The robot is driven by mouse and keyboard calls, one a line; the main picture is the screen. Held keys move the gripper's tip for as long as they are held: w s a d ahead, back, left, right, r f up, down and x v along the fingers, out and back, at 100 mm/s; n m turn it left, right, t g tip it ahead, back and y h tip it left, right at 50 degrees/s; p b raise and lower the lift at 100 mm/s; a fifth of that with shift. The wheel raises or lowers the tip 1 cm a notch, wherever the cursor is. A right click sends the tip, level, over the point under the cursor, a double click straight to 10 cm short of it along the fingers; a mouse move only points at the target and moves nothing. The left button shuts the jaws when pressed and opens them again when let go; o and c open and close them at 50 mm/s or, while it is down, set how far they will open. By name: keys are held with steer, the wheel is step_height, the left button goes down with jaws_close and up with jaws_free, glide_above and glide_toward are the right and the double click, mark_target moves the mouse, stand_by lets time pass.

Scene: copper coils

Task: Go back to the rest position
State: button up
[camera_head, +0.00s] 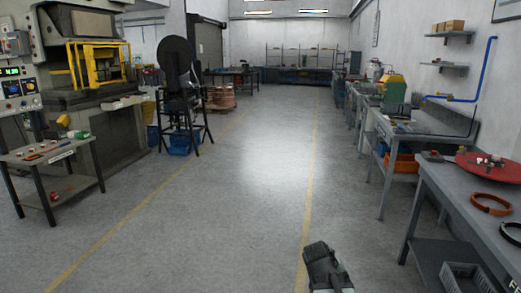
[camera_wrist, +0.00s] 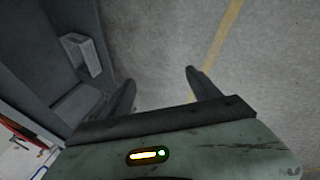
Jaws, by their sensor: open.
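My gripper (camera_wrist: 160,88) is open and empty in the wrist view, its two dark fingers spread apart over bare grey floor. Part of my arm's end shows at the bottom of the head view, right of centre, above the floor beside the right yellow line. The fingertips cannot be made out there. On the near right workbench (camera_head: 447,200) lie a copper-coloured coil (camera_head: 491,209) and a dark coil (camera_head: 513,234). A red round plate (camera_head: 500,168) with small parts on it lies behind them. My gripper is left of this bench and apart from the coils.
A grey bin (camera_wrist: 88,55) sits on the bench's lower shelf, left in the wrist view. An aisle of clear floor (camera_head: 230,190) runs ahead between yellow lines. A small table (camera_head: 47,158) and a press stand left; a black reel stand (camera_head: 180,90) is farther back.

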steer(key=s+a+f+m+g+y, duration=0.1)
steer(key=s+a+f+g+y, duration=0.2)
steer(key=s+a+y, duration=0.55)
step_height(320, 180, up, 18)
steer(key=w+a+h+p, duration=0.1)
steer(key=a+h+p, duration=0.1)
steer(key=p, duration=1.5)
steer(key=shift+w+a+f+m+h+p, duration=0.15)
steer(key=shift+m+h+p, duration=0.2)
steer(key=shift+h, duration=0.4)
